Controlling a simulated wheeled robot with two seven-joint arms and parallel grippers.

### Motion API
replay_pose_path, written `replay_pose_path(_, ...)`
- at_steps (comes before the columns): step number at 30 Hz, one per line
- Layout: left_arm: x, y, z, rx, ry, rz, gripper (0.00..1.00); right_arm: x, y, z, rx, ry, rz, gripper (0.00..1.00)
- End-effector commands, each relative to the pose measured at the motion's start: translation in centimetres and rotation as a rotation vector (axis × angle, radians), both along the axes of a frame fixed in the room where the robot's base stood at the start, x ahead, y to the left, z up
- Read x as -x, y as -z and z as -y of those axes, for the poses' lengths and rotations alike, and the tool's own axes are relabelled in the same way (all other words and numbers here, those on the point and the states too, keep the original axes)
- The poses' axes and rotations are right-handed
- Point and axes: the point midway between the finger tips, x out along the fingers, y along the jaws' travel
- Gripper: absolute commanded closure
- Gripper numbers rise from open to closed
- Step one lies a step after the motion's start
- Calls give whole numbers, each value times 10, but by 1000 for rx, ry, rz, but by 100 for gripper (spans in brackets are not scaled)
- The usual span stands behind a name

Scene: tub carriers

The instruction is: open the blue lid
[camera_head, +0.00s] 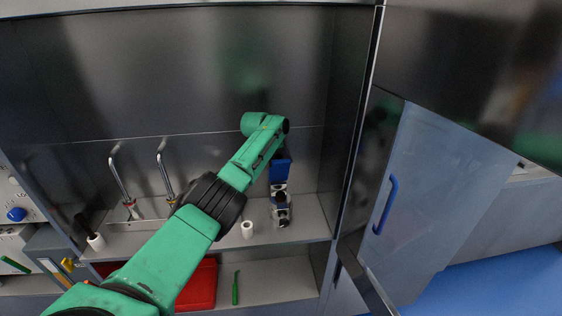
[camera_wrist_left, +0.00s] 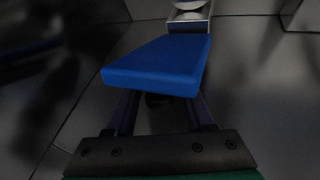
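The blue lid (camera_head: 281,170) is at the small tub carrier (camera_head: 281,207) on the shelf, just below the end of my left arm in the head view. In the left wrist view the blue lid (camera_wrist_left: 158,66) fills the upper middle as a flat slab. My left gripper (camera_wrist_left: 162,112) has its two dark fingers apart, reaching behind the lid's near edge. The lid hides the fingertips, so I cannot tell whether they touch it. A white and grey part (camera_wrist_left: 188,14) of the carrier shows beyond the lid. My right gripper is out of view.
A small white cylinder (camera_head: 248,229) stands left of the carrier. Two bent metal taps (camera_head: 163,170) are further left. A red tray (camera_head: 200,287) and a green tool (camera_head: 235,288) lie on the lower shelf. An open glass door (camera_head: 430,200) with a blue handle (camera_head: 386,205) is at right.

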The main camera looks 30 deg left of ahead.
Motion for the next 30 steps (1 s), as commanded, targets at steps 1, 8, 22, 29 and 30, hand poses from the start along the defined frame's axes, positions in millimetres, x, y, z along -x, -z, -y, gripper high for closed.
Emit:
replay_pose_path(1,0,0,0,0,0,-1,41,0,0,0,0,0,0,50)
replay_pose_path(8,0,1,1,1,1,-3,41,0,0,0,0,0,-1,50)
replay_pose_path(22,18,-28,-2,2,1,-1,41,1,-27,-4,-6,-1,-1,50)
replay_pose_path(29,41,-60,-6,0,1,3,41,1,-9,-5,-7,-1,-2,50)
replay_pose_path(30,48,-69,-7,1,0,3,41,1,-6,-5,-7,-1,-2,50)
